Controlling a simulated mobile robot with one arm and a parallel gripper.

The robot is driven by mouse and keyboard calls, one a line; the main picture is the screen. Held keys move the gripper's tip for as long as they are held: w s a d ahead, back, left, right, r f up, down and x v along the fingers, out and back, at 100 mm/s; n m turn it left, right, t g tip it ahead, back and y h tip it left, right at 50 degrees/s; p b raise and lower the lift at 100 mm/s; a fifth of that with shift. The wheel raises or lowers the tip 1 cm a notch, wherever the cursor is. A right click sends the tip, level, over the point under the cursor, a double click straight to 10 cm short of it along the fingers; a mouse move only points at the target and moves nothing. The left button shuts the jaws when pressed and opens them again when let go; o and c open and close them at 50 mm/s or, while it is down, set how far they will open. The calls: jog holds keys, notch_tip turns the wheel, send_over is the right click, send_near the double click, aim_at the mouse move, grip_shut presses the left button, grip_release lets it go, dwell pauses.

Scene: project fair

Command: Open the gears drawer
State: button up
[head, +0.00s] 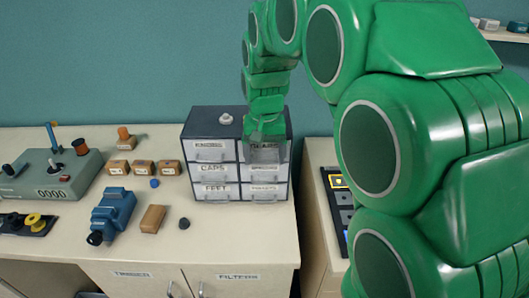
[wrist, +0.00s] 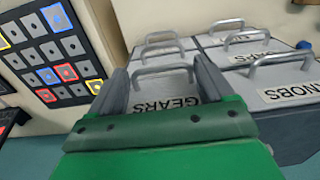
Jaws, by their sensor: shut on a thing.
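The dark-topped drawer cabinet (head: 213,123) with pale drawer fronts stands on the bench in the head view. The gears drawer (wrist: 178,106) is at its top right, its label upside down in the wrist view. My gripper (head: 266,140) is in front of that drawer and hides most of it in the head view. In the wrist view my gripper's fingers (wrist: 160,72) are at both ends of the gears drawer's metal handle (wrist: 165,70), closed on it. I cannot tell whether the drawer is shut or slightly out.
The knobs drawer (wrist: 285,90) is beside it, with other handled drawers below. A white knob (head: 226,118) sits on the cabinet. Small boxes (head: 142,168), a blue device (head: 113,212) and a grey console (head: 52,175) stand left. A button panel (wrist: 52,55) lies on the neighbouring bench.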

jog(key=s, duration=0.9)
jog(key=shift+s, duration=0.2)
jog(key=shift+d, duration=0.1)
jog(key=o, duration=1.2)
jog(key=shift+o, duration=0.2)
jog(key=shift+r, duration=0.15)
notch_tip(320, 180, up, 8)
jog(key=shift+f, duration=0.2)
jog(key=s+d+r+t, duration=0.1)
jog(key=s+d, duration=0.4)
jog(key=d, duration=0.5)
jog(key=s+d+f+g, duration=0.1)
jog(key=s+f, duration=0.3)
jog(key=s, duration=0.5)
jog(key=s+d+f+g, duration=0.1)
jog(key=s+d+f, duration=0.2)
jog(key=s, duration=0.6)
notch_tip(320, 180, down, 3)
jog(key=shift+s+r+g, duration=0.15)
jog(key=shift+r+g, duration=0.05)
jog(key=shift+g, duration=0.2)
